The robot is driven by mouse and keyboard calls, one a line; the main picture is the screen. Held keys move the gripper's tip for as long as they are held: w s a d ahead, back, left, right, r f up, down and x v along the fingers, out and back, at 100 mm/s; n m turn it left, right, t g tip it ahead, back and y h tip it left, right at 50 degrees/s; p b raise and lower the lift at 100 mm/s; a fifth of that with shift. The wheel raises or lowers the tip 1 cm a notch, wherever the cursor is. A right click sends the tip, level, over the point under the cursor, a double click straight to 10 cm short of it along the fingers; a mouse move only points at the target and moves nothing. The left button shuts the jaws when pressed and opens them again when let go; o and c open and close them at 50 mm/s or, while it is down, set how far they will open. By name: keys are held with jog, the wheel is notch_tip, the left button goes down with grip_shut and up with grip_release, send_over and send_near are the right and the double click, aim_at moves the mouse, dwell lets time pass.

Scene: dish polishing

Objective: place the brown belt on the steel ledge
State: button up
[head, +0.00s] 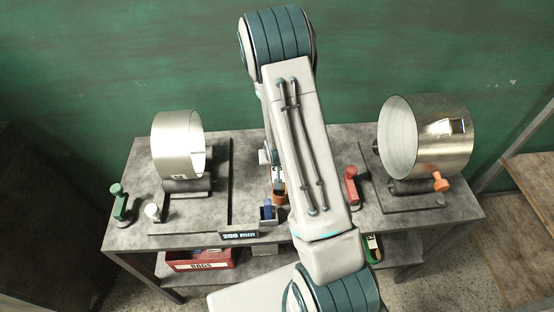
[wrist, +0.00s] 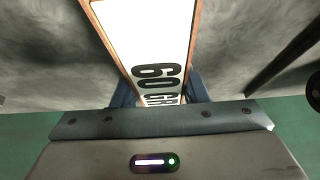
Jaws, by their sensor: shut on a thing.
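The brown belt (wrist: 137,72) shows in the wrist view as a strip with brown edges and a white face printed with "60 GR". My gripper (wrist: 160,94) is shut on it, with a blue finger on each side. In the head view my arm covers most of the gripper; a small brown-orange piece (head: 279,198) shows beside the arm, probably part of the belt. I cannot single out the steel ledge with certainty; the grey worktop (head: 250,160) spreads below the belt.
A pale ring (head: 165,149) stands on a mount at left, a shiny steel drum (head: 440,130) at right. Green (head: 120,203) and red (head: 351,187) handles and an orange knob (head: 440,182) stick up. A red rags box (head: 200,261) sits on the lower shelf. A green wall closes the back.

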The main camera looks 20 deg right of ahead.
jog(key=shift+f+b, duration=0.25)
jog(key=shift+b, duration=0.1)
jog(key=o, duration=1.1)
jog(key=shift+r, duration=0.1)
